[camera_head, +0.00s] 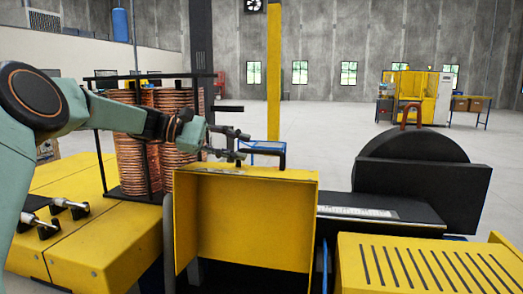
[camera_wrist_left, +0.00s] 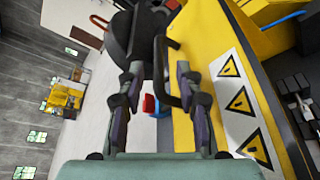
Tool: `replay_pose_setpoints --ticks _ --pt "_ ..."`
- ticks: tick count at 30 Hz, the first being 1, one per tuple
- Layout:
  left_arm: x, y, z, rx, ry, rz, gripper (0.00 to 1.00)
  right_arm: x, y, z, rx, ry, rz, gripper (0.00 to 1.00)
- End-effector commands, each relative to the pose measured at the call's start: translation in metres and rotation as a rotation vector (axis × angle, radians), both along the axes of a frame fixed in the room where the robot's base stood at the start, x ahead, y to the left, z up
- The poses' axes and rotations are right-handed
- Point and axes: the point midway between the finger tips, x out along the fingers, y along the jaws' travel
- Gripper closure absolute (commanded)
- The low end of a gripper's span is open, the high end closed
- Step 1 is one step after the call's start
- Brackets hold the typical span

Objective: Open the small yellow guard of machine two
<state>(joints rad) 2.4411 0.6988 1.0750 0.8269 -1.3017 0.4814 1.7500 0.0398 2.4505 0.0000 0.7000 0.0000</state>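A yellow guard panel (camera_head: 248,222) stands upright in the middle of the head view, with a folded side and top edge. I take it for the small guard. A yellow panel with several warning triangles (camera_wrist_left: 240,107) fills the right of the left wrist view. A black bar handle (camera_wrist_left: 161,72) stands out beside that panel. My left gripper (camera_head: 243,146) is just above the guard's top edge, with its fingers apart. In the left wrist view the handle lies between the open fingers (camera_wrist_left: 158,78), closer to the right one; contact cannot be told. My right gripper is not in view.
Copper coils (camera_head: 140,150) stand in a black frame behind my left arm. A black round housing (camera_head: 415,148) is at the right, behind a vented yellow cover (camera_head: 420,265). A yellow post (camera_head: 273,75) rises behind the guard. Open floor lies beyond.

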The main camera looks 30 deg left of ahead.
Motion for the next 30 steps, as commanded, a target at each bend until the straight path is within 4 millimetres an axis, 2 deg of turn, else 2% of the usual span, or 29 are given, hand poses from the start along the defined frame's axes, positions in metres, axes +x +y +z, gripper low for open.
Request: replay_pose_setpoints --ticks 3,9,15,22,30 --pt "0.009 -0.018 -0.005 0.001 0.004 -0.003 0.64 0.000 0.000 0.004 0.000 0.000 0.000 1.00" --pt "0.023 -0.040 -0.012 0.001 0.003 -0.001 0.64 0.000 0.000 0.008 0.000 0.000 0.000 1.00" --pt "0.030 -0.050 -0.015 0.000 0.000 -0.001 0.64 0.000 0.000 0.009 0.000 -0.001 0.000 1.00" --pt "0.032 -0.050 -0.016 -0.001 0.001 -0.001 0.64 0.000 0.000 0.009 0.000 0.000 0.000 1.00" --pt "0.032 -0.050 -0.016 -0.001 0.002 -0.001 0.86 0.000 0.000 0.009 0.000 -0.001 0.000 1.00"
